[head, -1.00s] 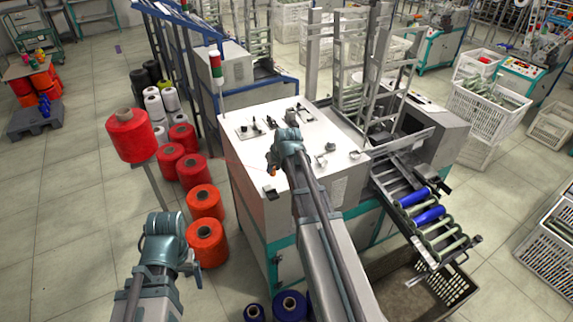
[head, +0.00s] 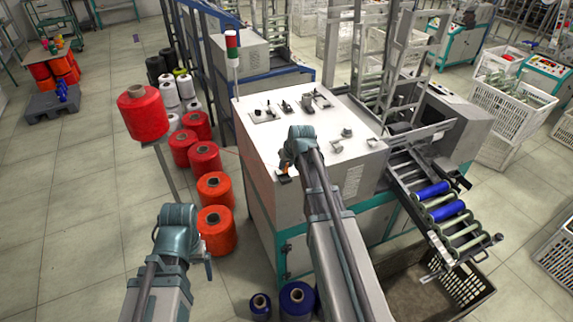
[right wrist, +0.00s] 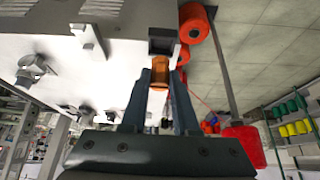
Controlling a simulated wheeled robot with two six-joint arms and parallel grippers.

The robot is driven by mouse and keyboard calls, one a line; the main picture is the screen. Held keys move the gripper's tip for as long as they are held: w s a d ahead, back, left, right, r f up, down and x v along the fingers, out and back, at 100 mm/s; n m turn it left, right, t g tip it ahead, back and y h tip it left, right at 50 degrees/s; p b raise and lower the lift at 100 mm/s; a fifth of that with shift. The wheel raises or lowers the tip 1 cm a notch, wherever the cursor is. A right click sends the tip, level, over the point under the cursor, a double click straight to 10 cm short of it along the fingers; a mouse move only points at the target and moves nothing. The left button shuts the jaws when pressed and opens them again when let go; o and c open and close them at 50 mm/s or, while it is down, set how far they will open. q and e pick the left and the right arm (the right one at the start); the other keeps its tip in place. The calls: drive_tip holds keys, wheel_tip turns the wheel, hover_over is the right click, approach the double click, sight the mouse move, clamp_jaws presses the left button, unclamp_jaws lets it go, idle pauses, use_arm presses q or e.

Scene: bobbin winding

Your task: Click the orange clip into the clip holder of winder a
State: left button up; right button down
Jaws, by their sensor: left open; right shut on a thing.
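The orange clip (right wrist: 159,75) is between the fingertips of my right gripper (right wrist: 160,84) in the right wrist view. It also shows as a small orange spot in the head view (head: 286,170), where my right gripper (head: 285,164) partly hides it. A dark block that looks like the clip holder (right wrist: 161,33) lies just beyond the clip, at the edge of the white top of the winder (head: 262,142). It also shows in the head view (head: 284,179). I cannot tell whether clip and holder touch. My left gripper (head: 208,258) is open and empty, low at the left, away from the winder.
Several small fittings (head: 308,102) stand on the winder's top. A large red cone (head: 142,112) sits on a post at the left. Red and orange spools (head: 216,230) stand on the floor beside the winder. A signal lamp (head: 232,45) rises at its back corner.

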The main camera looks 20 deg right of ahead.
sight(287, 180)
drive_tip(key=shift+r, duration=0.1)
drive_tip(key=shift+f+b, duration=1.85)
drive_tip(key=shift+f, duration=0.15)
drive_tip(key=c, duration=0.6)
unclamp_jaws()
drive_tip(key=shift+r, duration=0.1)
drive_tip(key=p+v, duration=1.2)
drive_tip(key=v, duration=0.1)
drive_tip(key=shift+s+r, duration=0.2)
drive_tip(key=shift+r, duration=0.05)
